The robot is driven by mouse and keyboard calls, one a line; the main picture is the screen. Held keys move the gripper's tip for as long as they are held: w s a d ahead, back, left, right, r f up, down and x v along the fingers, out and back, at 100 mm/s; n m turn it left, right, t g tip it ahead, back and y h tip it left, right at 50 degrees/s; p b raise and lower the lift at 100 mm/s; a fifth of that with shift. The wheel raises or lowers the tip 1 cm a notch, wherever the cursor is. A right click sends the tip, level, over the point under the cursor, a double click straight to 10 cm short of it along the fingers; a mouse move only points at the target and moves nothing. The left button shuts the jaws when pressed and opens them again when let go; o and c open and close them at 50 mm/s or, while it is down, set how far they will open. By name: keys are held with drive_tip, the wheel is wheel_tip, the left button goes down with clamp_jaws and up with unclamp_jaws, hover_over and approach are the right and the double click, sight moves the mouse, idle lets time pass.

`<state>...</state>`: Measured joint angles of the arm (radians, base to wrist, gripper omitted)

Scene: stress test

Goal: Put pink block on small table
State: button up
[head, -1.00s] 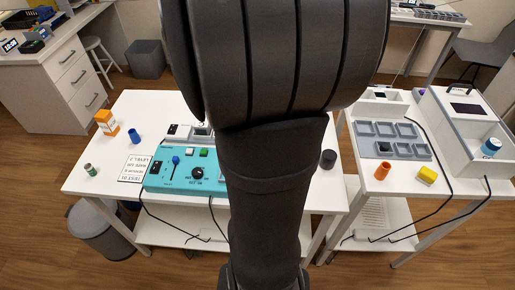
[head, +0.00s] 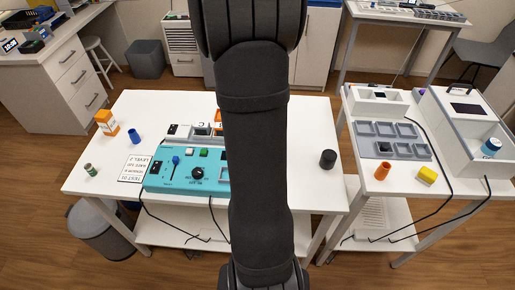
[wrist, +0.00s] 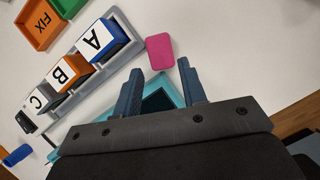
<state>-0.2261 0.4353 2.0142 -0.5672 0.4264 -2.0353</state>
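A pink block (wrist: 160,50) lies on the white table in the wrist view, just beyond my fingertips and beside the rack of lettered blocks. My gripper (wrist: 161,70) is open, its two dark blue fingers apart and nothing between them. The block appears ahead of the gap between them. In the head view my arm hides the pink block and the gripper. Two white tables stand side by side there: a wider one (head: 92,186) in the middle and a narrower one (head: 398,184) at right, which may be the small table.
A turquoise control panel (head: 187,170) sits on the middle table. A grey rack (wrist: 129,47) holds lettered blocks, with an orange FIX tray (wrist: 39,24) beyond. A black cylinder (head: 328,159) stands at right.

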drive_tip(key=shift+x, duration=3)
drive_tip(key=c, duration=0.7)
drive_tip(key=shift+r, duration=0.85)
wheel_tip(320, 180, up, 2)
drive_tip(key=shift+r, duration=0.2)
drive_tip(key=s+d+r, duration=0.1)
drive_tip(key=d+r, duration=0.1)
drive_tip(key=d, duration=0.1)
drive_tip(key=s+d+r, duration=0.2)
drive_tip(key=d, duration=0.2)
drive_tip(key=s+d+r, duration=0.2)
drive_tip(key=d+r, duration=0.1)
drive_tip(key=shift+d, duration=0.25)
drive_tip(key=shift+f, duration=0.1)
